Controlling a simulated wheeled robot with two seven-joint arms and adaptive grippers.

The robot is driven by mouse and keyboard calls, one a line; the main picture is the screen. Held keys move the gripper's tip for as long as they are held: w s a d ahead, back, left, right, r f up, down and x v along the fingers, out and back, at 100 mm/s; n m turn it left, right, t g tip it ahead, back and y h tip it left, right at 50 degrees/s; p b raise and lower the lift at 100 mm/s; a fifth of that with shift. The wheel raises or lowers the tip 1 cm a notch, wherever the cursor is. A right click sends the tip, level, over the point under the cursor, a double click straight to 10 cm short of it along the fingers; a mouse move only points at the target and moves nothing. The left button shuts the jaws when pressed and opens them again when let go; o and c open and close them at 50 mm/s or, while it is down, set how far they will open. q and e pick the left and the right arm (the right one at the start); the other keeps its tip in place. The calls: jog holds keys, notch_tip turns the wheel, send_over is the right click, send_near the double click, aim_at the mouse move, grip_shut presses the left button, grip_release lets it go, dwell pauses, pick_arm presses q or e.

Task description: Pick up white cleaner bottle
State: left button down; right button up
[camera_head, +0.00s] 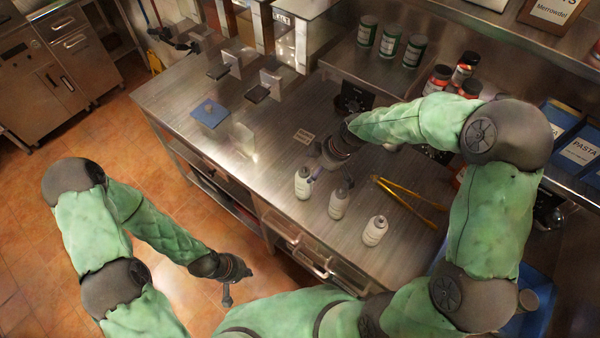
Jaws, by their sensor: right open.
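Three white bottles with grey tops stand upright in a slanting row on the steel counter (270,180): a left bottle (303,186), a middle bottle (337,206) and a right bottle (375,232). I cannot read their labels, so I cannot tell which holds cleaner. My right gripper (330,177) is open, pointing down just behind the left and middle bottles. Its fingertips are small and dark, and I cannot tell if they touch a bottle. My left gripper (228,296) hangs over the floor in front of the counter, away from the bottles; its jaws are too small to judge.
Yellow tongs (410,194) lie right of the bottles. A small sign (304,136) and a blue item (210,113) lie on the counter. Green cans (389,40) and red-labelled containers (438,78) stand at the back. The counter's left front is mostly clear.

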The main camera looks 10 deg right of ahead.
aim_at(309, 174)
jog(key=x, duration=0.4)
jog(key=shift+a+f, duration=0.15)
jog(key=shift+f, duration=0.2)
jog(key=shift+w+a+f, duration=0.15)
jog(key=shift+w+f, duration=0.15)
jog(key=shift+f, duration=0.15)
jog(key=shift+w+p+x, duration=0.2)
jog(key=shift+p+x, duration=0.1)
jog(key=shift+x, duration=2.1)
jog(key=shift+a+r, duration=0.15)
jog(key=shift+a, duration=0.05)
jog(key=c, duration=1.6)
jog(key=shift+r, duration=0.1)
jog(key=shift+c, duration=0.2)
